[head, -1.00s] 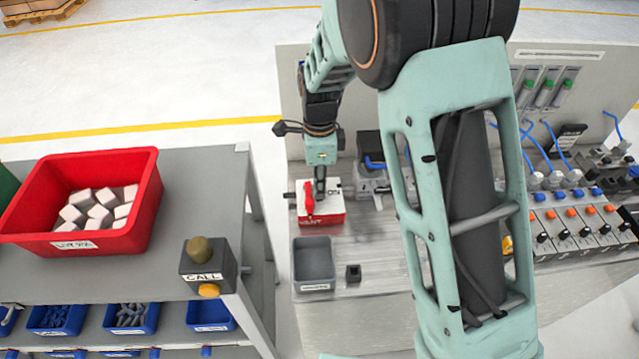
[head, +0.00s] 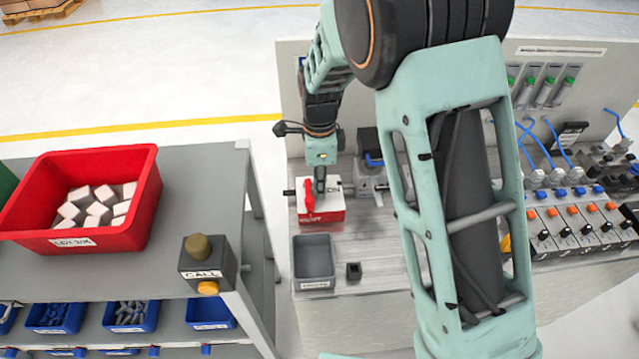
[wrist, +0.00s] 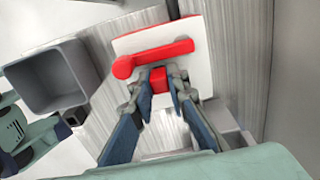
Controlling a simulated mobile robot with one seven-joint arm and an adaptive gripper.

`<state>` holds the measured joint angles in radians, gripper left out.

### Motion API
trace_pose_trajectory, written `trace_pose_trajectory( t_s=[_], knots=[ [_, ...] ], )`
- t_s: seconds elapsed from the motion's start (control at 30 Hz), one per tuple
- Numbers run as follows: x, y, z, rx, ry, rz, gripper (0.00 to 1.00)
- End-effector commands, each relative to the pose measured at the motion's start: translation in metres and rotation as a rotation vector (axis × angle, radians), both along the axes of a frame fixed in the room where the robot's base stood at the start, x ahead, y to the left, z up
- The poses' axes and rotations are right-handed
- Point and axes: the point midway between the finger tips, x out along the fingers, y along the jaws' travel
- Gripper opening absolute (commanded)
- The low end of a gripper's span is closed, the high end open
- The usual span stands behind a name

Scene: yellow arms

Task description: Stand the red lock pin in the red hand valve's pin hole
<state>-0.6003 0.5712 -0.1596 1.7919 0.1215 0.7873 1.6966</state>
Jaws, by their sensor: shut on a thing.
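The red hand valve (head: 308,194) is a red lever on a white-topped block with a red front, standing on the grey bench. In the wrist view its lever (wrist: 152,57) lies across the white plate. My gripper (head: 320,187) points down over the block, just right of the lever. In the wrist view the fingers (wrist: 160,86) are closed on the red lock pin (wrist: 158,77), of which only a small red part shows between the fingertips. The pin is close beside the lever. Its lower end and the pin hole are hidden, so I cannot tell whether it is inserted.
An empty grey bin (head: 314,278) and a small black socket block (head: 353,271) are in front of the valve. A black device with blue tubing (head: 372,160) stands behind right. A red crate (head: 140,215) is on the left table.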

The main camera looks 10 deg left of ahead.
Motion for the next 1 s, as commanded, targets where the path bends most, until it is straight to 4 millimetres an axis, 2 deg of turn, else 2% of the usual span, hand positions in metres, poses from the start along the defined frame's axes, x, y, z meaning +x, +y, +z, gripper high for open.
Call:
trace_pose_trajectory(
  t_s=[0.53,0.77,0.8,0.97,1.0],
  knots=[
    [-0.0001,0.0,-0.0118,0.0,0.0,0.0,0.0],
    [-0.0001,0.0,-0.0106,0.0,0.0,0.0,0.0],
    [-0.0001,0.0,-0.0106,0.0,0.0,0.0,0.17],
    [-0.0001,0.0,-0.0106,0.0,0.0,0.0,0.34],
    [-0.0001,0.0,-0.0106,0.0,0.0,0.0,0.35]
  ],
)
